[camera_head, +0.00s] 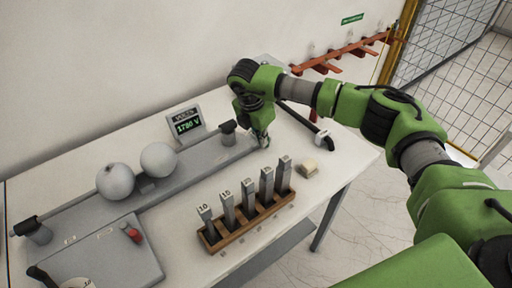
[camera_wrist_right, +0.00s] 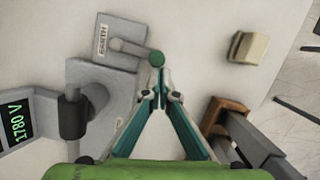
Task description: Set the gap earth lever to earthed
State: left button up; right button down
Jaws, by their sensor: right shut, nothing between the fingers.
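The gap earth lever shows in the wrist view as a grey arm ending in a green ball knob (camera_wrist_right: 156,59). It is mounted on a grey plate at the end of the sphere-gap bench, beside a small white label (camera_wrist_right: 102,39) that I cannot read surely. In the head view my right gripper (camera_head: 263,143) hangs over this end of the bench and hides most of the lever. In the wrist view the right gripper (camera_wrist_right: 160,98) is shut and empty, its fingertips just short of the knob; I cannot tell whether they touch. My left gripper is not in view.
Two grey spheres (camera_head: 116,181) stand on the bench, with a 1780 V display (camera_head: 187,125) behind. A wooden rack (camera_head: 212,243) of numbered grey bars stands in front. A beige block (camera_head: 307,169) and a black-handled rod (camera_head: 309,122) lie to the right.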

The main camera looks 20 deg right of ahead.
jog(key=shift+w+d+f+n+b, duration=0.2)
jog(key=shift+d+f+n+b, duration=0.15)
jog(key=shift+d+n+b, duration=0.35)
jog(key=shift+w+d+n+b, duration=0.1)
jog(key=shift+d+n+b, duration=0.15)
jog(key=shift+n+b, duration=0.4)
jog(key=shift+d+r+b, duration=0.2)
jog(key=shift+d+b, duration=0.2)
jog(key=shift+b, duration=0.1)
